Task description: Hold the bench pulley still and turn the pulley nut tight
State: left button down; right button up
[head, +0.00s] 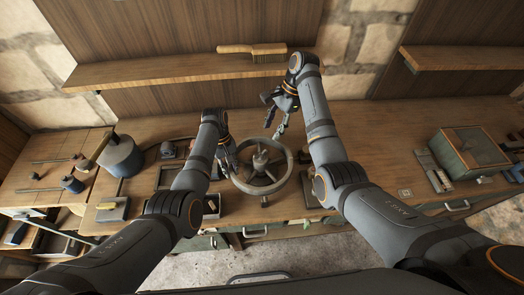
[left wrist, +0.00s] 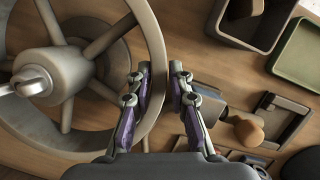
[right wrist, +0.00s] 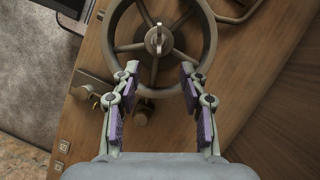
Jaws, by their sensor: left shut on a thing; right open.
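The bench pulley is a grey spoked wheel (head: 283,182) lying at the front middle of the bench. My left gripper (head: 232,168) is shut on its left rim; the left wrist view shows the rim (left wrist: 157,45) between the fingers (left wrist: 161,72). The pulley nut (head: 261,156) sits on the central hub; it looks like a bright metal piece in the left wrist view (left wrist: 30,82) and the right wrist view (right wrist: 157,38). My right gripper (head: 276,122) is open and empty, behind and above the pulley. Its fingers (right wrist: 159,69) point toward the wheel, apart from the nut.
A wooden-handled brush (head: 252,49) lies on the back shelf (head: 180,70). A green box (head: 472,148) stands at right. The bench between the pulley and that box is largely clear.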

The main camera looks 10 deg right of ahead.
aim_at(260, 155)
jog(key=x, duration=1.1)
jog(key=shift+s+a+f, duration=0.1)
jog(key=shift+s+f, duration=0.05)
jog(key=shift+f, duration=0.2)
grip_shut()
